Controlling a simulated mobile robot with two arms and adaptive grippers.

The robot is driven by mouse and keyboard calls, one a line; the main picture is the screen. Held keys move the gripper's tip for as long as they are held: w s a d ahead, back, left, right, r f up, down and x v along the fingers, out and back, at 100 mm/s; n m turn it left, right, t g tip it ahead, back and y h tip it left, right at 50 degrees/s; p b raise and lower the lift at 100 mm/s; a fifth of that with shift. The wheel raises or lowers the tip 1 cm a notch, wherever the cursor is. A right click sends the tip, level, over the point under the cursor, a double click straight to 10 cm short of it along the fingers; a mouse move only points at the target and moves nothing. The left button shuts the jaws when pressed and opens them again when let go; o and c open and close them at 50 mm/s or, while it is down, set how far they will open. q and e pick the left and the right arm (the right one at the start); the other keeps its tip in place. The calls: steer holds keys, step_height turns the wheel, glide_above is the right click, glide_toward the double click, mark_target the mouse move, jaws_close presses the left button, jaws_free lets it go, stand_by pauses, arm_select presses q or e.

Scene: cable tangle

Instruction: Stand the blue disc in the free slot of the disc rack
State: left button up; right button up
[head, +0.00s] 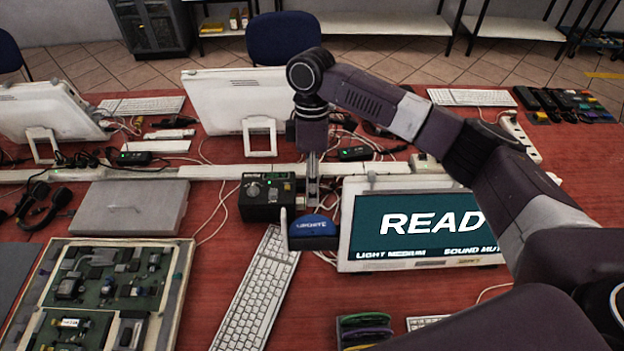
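The blue disc (313,227) shows as a rounded blue top with white lettering, near the middle of the head view. A dark block (312,243) lies directly below it, and the disc's lower part does not show. My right gripper (313,200) points down just above the disc. Its fingers are seen narrow and edge-on, so I cannot tell whether they touch the disc or how far apart they are. The disc rack (366,347) is at the bottom edge, partly cut off, with green and purple discs standing in it. Its free slot is not clear. My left gripper is not in view.
A screen (352,262) stands right of the disc, behind my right arm. A black box (262,214) and a white keyboard (258,290) are to the left. A circuit-board case (180,300) fills the lower left. Some red tabletop (325,300) is bare before the rack.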

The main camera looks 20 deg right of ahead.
mark_target(313, 215)
steer(key=b+x, duration=0.4)
steer(key=x, duration=0.4)
steer(key=shift+f+b, duration=0.1)
steer(key=shift+b, duration=0.3)
steer(key=shift+s+f, duration=0.1)
steer(key=shift+f, duration=0.6)
steer(key=shift+c, duration=0.4)
jaws_close()
steer(key=a+p+v, duration=0.1)
steer(key=p+v, duration=1)
steer(key=v, duration=0.2)
steer(key=shift+d+p, duration=0.35)
steer(key=shift+d, duration=0.1)
